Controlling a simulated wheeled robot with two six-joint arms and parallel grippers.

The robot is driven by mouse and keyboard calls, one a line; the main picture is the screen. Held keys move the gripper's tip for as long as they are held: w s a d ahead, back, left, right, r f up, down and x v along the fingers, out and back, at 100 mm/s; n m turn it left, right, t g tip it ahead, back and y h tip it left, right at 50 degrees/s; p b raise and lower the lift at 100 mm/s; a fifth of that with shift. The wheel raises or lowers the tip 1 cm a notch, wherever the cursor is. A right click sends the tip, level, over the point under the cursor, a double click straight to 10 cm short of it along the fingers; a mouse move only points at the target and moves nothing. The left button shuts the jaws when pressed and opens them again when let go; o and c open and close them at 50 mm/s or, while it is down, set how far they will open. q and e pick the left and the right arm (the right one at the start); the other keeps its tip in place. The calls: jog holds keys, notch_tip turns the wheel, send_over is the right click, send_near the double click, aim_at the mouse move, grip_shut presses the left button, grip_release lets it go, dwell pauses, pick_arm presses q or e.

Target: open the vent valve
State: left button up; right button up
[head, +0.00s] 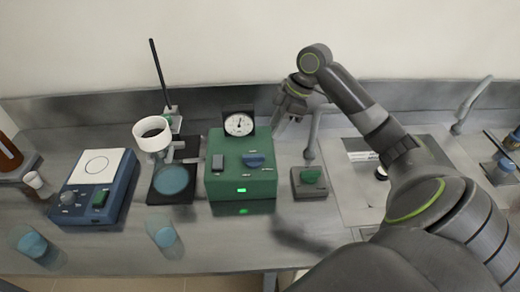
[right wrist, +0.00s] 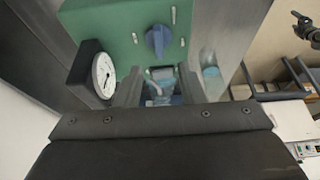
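A green box (head: 225,180) stands in the middle of the bench with a round gauge (head: 239,124) at its back. A blue knob (head: 254,160), perhaps the vent valve, sits on its top; it also shows in the right wrist view (right wrist: 157,40). Its label is too small to read. My right gripper (head: 283,122) is behind and right of the box, above the bench, apart from the knob. In the right wrist view its two fingers (right wrist: 158,88) stand apart with nothing held. A dark gripper-like shape (right wrist: 306,30), perhaps my left gripper, shows at the upper right, too small to judge.
A white funnel (head: 152,134) on a stand, a blue stirrer (head: 92,190) and beakers of blue liquid (head: 164,236) are to the left. A sink is under my right arm.

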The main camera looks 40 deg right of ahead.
jog(key=p, duration=0.1)
send_over(258, 156)
jog(key=s+d, duration=0.1)
jog(key=d, duration=0.1)
notch_tip(258, 156, down, 6)
jog(key=shift+s+f, duration=0.1)
jog(key=shift+f, duration=0.05)
jog(key=x, duration=0.3)
jog(key=shift+f+p, duration=0.35)
pick_arm(q)
jog(key=shift+w+r, duration=1.05)
jog(key=shift+w, duration=0.1)
pick_arm(e)
jog(key=shift+a+f, duration=0.25)
jog(key=shift+f, duration=0.4)
jog(key=shift+c, duration=0.3)
jog(key=shift+w, duration=0.25)
grip_shut()
